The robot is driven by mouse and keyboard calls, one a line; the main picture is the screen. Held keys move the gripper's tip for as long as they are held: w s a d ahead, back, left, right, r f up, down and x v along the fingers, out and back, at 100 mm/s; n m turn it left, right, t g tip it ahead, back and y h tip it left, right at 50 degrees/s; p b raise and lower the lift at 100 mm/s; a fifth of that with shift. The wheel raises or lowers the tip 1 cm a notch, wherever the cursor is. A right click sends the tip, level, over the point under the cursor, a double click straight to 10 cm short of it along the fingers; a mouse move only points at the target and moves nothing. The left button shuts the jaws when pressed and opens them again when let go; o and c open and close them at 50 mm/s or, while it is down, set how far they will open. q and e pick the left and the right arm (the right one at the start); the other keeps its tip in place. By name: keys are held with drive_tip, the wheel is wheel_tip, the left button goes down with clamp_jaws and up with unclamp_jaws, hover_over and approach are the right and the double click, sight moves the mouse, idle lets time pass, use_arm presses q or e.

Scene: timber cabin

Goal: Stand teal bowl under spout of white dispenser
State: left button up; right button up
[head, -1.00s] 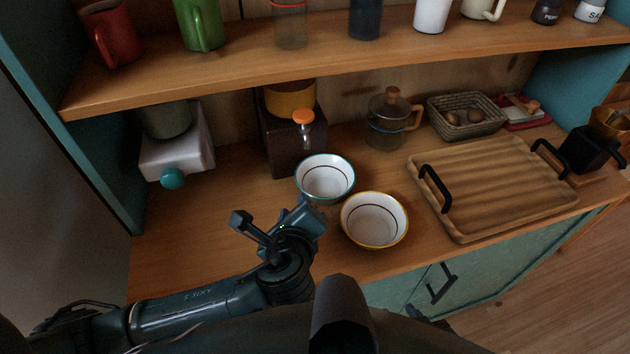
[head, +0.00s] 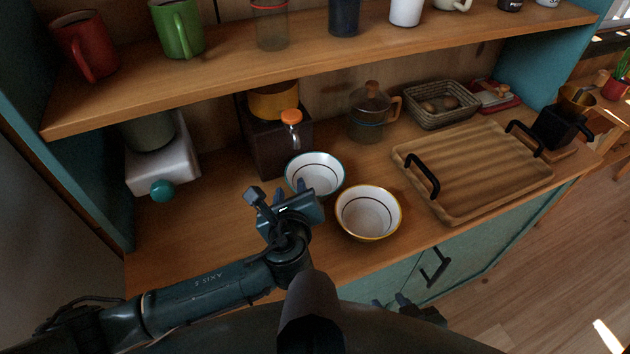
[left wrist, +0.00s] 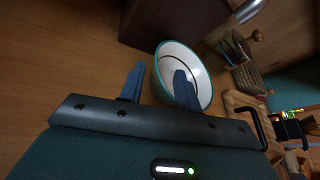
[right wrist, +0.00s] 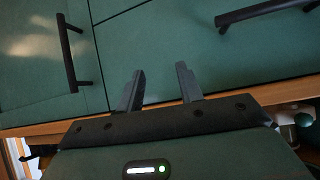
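The teal bowl (head: 315,174), white inside with a teal rim, stands upright on the counter in front of the dark brown dispenser. The white dispenser (head: 165,160), with a teal knob, stands at the counter's left under the shelf; its spout is not clear to see. My left gripper (head: 290,193) is open at the teal bowl's near left edge. In the left wrist view, one finger shows over the inside of the teal bowl (left wrist: 200,72) and the other outside its rim; contact cannot be told. My right gripper (right wrist: 160,85) is open and empty before the cabinet doors.
A yellow-rimmed bowl (head: 368,213) stands close right of the teal bowl. The brown dispenser (head: 270,140) with an orange knob is behind. A wooden tray (head: 470,172), glass pot (head: 366,118) and basket (head: 440,104) are farther right. Counter before the white dispenser is clear.

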sight(290, 186)
use_arm(q)
drive_tip(key=x, duration=0.5)
drive_tip(key=shift+a, duration=0.1)
clamp_jaws()
idle(0.3)
